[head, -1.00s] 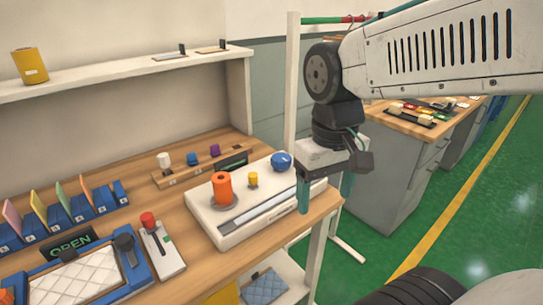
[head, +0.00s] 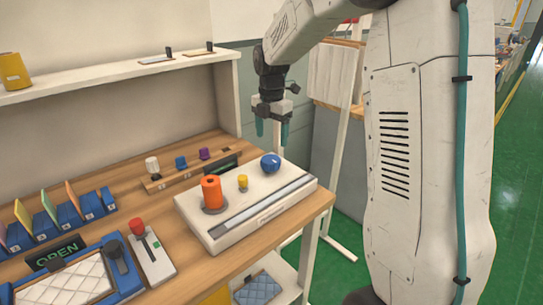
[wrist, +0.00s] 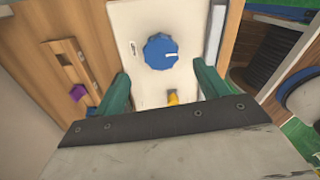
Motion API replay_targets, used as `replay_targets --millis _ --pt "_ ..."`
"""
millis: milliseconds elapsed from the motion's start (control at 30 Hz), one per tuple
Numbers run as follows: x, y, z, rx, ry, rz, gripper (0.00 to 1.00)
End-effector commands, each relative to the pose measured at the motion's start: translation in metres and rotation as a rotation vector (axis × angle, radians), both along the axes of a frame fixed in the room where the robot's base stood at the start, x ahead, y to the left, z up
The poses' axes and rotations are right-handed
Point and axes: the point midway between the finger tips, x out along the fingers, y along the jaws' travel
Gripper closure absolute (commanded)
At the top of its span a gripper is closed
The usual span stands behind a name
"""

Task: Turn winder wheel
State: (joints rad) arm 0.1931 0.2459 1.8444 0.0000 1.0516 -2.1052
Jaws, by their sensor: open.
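The winder wheel looks to be the blue round knob (head: 270,163) at the right end of a white machine (head: 262,222) on the wooden bench. In the wrist view the blue knob (wrist: 160,51) has a scalloped edge and a white mark. My gripper (head: 272,138) points down above and just behind the knob, apart from it. In the wrist view my gripper (wrist: 160,82) is open, with its two green fingers spread and nothing between the tips. The knob lies ahead of the gap between them.
An orange spool (head: 211,193) and a small yellow peg (head: 242,182) stand on the machine, left of the knob. A wooden rack (head: 167,180) with white, blue and purple knobs is behind. A white post (head: 340,140) stands to the right.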

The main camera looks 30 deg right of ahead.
Motion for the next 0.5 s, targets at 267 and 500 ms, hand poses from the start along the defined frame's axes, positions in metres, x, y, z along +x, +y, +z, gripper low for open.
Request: replay_targets --millis 267,500 --pt "-0.001 0.000 -0.024 0.000 0.002 0.054 0.27" --pt "-0.001 0.001 -0.062 0.000 0.002 0.052 0.27"
